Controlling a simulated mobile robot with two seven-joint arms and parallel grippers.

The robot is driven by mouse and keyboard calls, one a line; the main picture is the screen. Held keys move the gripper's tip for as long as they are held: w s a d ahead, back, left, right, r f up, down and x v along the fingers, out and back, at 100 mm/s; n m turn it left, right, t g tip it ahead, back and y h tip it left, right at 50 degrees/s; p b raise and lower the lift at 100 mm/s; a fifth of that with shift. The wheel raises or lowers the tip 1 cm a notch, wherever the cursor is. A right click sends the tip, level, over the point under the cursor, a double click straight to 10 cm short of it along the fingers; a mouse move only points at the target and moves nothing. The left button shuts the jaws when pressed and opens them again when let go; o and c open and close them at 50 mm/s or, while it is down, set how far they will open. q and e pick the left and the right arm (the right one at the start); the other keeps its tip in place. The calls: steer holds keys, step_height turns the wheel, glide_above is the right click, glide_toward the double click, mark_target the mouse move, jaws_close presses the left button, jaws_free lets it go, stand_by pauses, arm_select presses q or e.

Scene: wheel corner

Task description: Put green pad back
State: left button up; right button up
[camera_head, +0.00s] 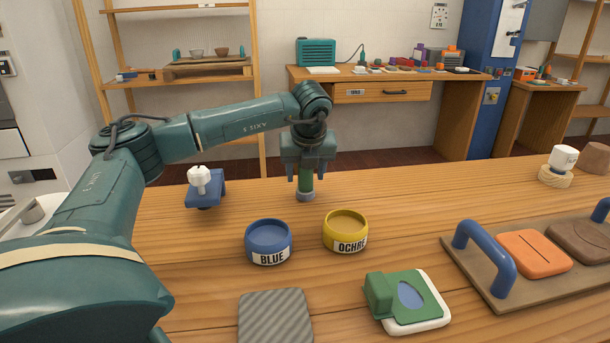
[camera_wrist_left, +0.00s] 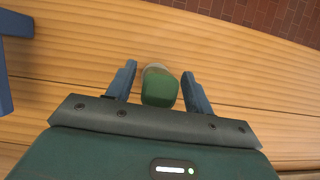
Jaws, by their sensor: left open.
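A green block-ended piece with a blue oval (camera_head: 378,292) lies on a white rounded slab at the front of the table. It is the only green flat thing I see; whether it is the green pad I cannot tell. My left gripper (camera_head: 306,176) is open, pointing down, around an upright green-handled tool with a grey-blue foot (camera_head: 306,194). In the left wrist view the green handle (camera_wrist_left: 160,90) stands between the open fingers (camera_wrist_left: 158,86), with gaps on both sides. My right gripper is not in view.
A tray (camera_head: 476,270) with blue handles holds an orange pad (camera_head: 534,253) and a brown pad (camera_head: 590,240). Blue (camera_head: 268,241) and ochre (camera_head: 345,231) pots stand mid-table. A striped grey mat (camera_head: 275,318) lies in front. A blue stand (camera_head: 205,192) with a white knob is left.

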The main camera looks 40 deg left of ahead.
arm_select(q)
steer(key=p+v, duration=0.1)
steer(key=v, duration=1)
steer(key=shift+d+r, duration=0.15)
steer(key=shift+d, duration=0.1)
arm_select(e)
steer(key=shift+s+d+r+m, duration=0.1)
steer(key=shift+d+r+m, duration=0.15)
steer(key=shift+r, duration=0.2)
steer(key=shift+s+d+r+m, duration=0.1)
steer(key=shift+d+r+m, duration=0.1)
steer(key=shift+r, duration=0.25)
arm_select(q)
steer(key=shift+s, duration=0.1)
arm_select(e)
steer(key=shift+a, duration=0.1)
